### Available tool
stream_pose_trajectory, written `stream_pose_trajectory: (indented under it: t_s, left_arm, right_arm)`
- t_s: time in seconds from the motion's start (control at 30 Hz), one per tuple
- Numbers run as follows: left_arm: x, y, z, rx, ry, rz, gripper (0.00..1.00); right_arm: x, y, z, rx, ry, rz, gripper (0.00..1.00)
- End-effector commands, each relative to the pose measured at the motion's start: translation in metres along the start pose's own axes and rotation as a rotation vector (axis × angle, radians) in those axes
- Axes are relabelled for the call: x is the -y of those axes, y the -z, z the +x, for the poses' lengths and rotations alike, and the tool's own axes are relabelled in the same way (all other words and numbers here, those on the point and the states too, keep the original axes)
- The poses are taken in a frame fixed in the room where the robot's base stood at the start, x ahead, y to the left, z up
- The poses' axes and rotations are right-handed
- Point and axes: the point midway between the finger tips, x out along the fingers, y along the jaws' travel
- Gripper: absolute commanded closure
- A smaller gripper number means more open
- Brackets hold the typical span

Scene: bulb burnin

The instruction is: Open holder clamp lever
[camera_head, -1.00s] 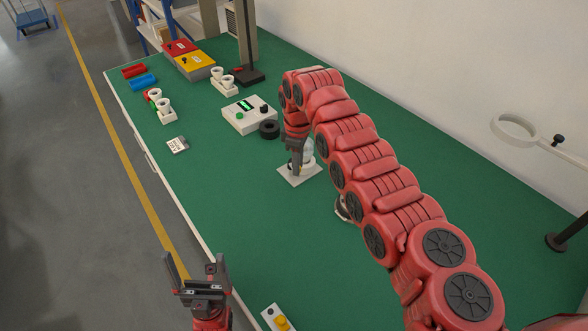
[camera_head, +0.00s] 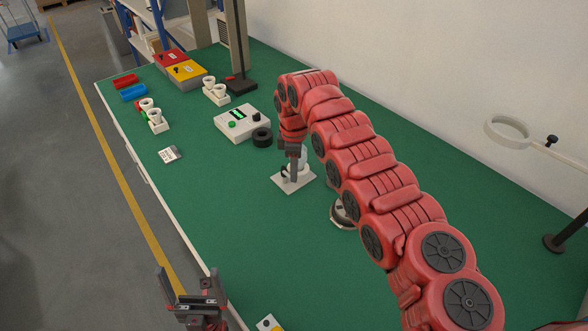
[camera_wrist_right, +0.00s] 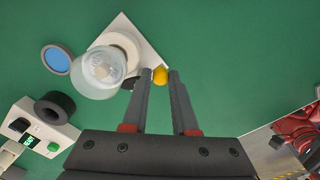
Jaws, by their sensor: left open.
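The holder is a white square plate (camera_head: 306,184) with a clear bulb (camera_head: 303,160) in a round socket. In the right wrist view the bulb (camera_wrist_right: 101,69) stands at the left, on the plate (camera_wrist_right: 126,28). A round yellow knob (camera_wrist_right: 160,75), which looks like the clamp lever's end, sits at the plate's edge. My right gripper (camera_wrist_right: 161,76) has one finger on each side of the knob and it fills the gap; the lever's arm is mostly hidden. It hangs over the plate in the head view (camera_head: 294,178). My left gripper (camera_head: 192,278) is open and empty at the bench's near edge.
A grey box with a green display (camera_head: 242,122) and a black ring (camera_head: 262,137) stand beyond the holder. The green bench left of the holder is clear.

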Motion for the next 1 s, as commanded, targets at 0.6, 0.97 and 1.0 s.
stream_pose_trajectory:
  t_s: [0.6,0.97,1.0]
  left_arm:
    - [0.0,-0.001,-0.003,0.0,0.0,0.0,0.02]
    - [0.0,0.001,0.008,0.0,0.0,0.0,0.02]
    - [0.001,0.002,0.013,0.0,0.0,0.0,0.02]
  right_arm:
    - [-0.001,0.001,-0.016,0.0,-0.003,0.0,0.45]
    - [0.0,0.003,-0.107,-0.002,-0.004,-0.001,0.45]
    - [0.0,0.003,-0.116,-0.003,-0.004,-0.003,0.45]
